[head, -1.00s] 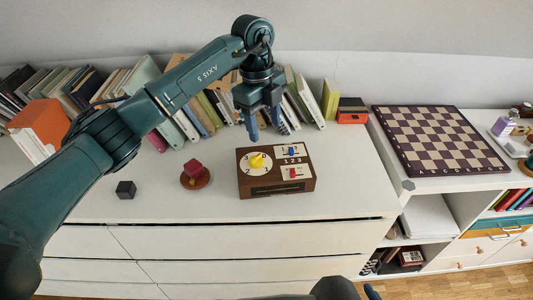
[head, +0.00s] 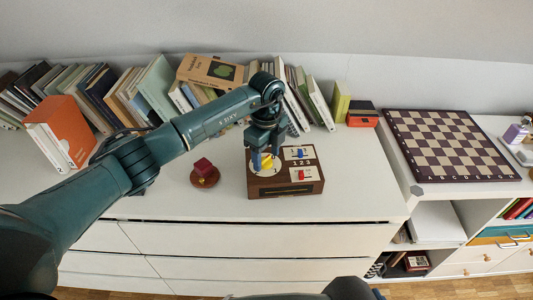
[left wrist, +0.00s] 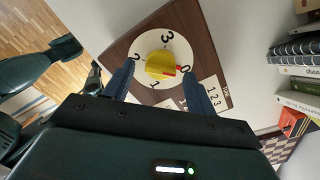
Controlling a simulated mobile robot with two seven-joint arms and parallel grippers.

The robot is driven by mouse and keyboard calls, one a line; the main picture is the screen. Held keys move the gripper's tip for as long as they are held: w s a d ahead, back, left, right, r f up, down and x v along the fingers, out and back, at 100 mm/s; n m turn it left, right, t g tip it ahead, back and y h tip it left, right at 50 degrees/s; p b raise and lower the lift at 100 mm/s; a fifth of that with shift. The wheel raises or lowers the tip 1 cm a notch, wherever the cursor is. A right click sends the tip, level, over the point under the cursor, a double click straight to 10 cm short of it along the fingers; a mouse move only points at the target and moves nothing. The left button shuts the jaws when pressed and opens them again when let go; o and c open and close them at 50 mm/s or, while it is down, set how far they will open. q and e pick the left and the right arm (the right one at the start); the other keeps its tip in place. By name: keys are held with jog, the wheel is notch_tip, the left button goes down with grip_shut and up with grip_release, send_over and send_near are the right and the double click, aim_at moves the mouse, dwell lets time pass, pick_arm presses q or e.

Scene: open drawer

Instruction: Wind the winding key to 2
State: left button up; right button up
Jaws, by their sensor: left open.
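The winding key (head: 267,161) is a yellow knob with a red pointer on a white dial numbered 0 to 3. The dial sits on top of a brown wooden box (head: 290,187). In the left wrist view the key (left wrist: 158,63) has its red pointer at the 0. My left gripper (head: 264,163) is above the dial, fingers pointing down. In the left wrist view its two blue fingers (left wrist: 158,88) are open, one on each side of the key, with gaps showing. Only a dark part of my right arm and a small blue tip show at the head view's bottom edge.
The box also has blue and red sliders on white plates. A small red cube on a round brown base (head: 205,173) stands left of it. Books (head: 160,88) line the wall behind. A chessboard (head: 450,145) lies to the right. The white top in front is clear.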

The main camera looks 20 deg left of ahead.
pick_arm(q)
jog(key=shift+f, duration=0.2)
jog(key=shift+c, duration=0.2)
jog(key=c, duration=0.9)
jog(key=shift+c, duration=0.2)
